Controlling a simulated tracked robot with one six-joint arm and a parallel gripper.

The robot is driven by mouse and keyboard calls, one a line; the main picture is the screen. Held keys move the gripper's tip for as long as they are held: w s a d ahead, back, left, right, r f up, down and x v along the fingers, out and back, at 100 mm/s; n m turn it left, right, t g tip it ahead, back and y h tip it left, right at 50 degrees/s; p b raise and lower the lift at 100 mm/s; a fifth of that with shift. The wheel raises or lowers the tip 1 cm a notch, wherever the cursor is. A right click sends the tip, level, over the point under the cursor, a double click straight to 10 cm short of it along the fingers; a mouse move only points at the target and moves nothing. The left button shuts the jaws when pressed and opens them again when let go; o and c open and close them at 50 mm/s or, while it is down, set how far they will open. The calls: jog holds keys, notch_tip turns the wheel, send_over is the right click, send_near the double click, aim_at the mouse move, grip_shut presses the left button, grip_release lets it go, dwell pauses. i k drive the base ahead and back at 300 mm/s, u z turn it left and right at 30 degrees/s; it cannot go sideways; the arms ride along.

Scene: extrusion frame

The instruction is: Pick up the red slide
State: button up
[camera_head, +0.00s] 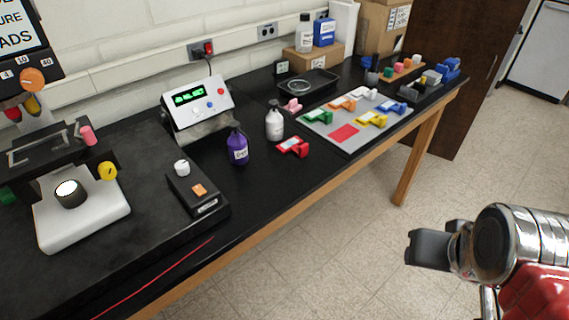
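The red slide (293,147) lies on the black bench top. It is a small red piece with a pale patch, just left of the grey tray's near-left corner. The grey tray (322,130) carries green, orange, yellow, blue and white pieces of similar shape, and a flat red rectangle (344,133) marks a spot without a piece on it. My gripper (412,248) is at the lower right, out over the floor beyond the bench's front edge, well away from the red slide. Its dark fingers are seen side-on, so its opening is unclear.
A white bottle (274,124) and a purple bottle (238,147) stand left of the slide. A pink piece (292,105) lies behind it. Bench between slide and front edge is clear.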

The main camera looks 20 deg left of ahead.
aim_at(293, 144)
jog(key=k, duration=0.85)
jog(key=u, duration=1.2)
jog(key=i, duration=1.45)
